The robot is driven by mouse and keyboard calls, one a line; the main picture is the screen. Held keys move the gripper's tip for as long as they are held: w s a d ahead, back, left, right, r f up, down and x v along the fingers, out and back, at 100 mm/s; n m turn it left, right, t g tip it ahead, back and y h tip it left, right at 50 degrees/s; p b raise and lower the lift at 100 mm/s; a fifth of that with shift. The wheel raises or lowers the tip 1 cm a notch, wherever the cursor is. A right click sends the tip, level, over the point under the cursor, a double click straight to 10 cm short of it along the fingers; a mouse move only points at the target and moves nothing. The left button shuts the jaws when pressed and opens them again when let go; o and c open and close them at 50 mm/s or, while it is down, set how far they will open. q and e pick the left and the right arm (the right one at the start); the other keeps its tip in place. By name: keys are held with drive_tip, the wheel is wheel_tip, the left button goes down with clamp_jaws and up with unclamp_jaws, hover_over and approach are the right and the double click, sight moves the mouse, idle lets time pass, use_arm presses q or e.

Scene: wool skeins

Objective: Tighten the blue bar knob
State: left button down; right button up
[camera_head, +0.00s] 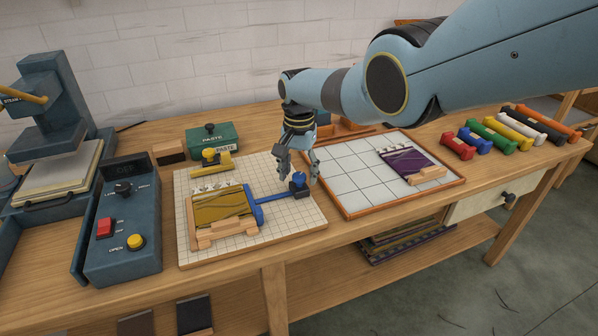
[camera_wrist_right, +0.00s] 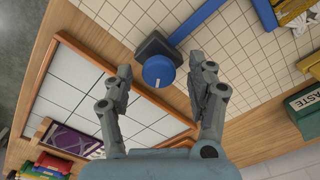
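The blue bar knob (camera_head: 298,178) is a round blue cap on a dark block at the right end of the blue bar (camera_head: 270,197), on the gridded board (camera_head: 290,220). In the right wrist view the knob (camera_wrist_right: 158,71) shows a small white mark on its face. My right gripper (camera_head: 303,166) is directly over the knob, fingers pointing down. In the right wrist view its open fingers (camera_wrist_right: 163,78) stand on either side of the knob, with gaps on both sides and nothing held. The blue bar lies against a yellow woven piece (camera_head: 222,207). My left gripper is not in view.
A white tiled tray (camera_head: 345,190) with a purple piece (camera_head: 403,162) lies to the right. A control box (camera_head: 122,225) and a press (camera_head: 55,110) stand at left. A green paste box (camera_head: 212,140) is behind. Several coloured rolls (camera_head: 497,134) lie at far right.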

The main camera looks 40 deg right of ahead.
sight(299, 175)
wheel_tip(299, 175, up, 12)
idle(0.7)
idle(0.4)
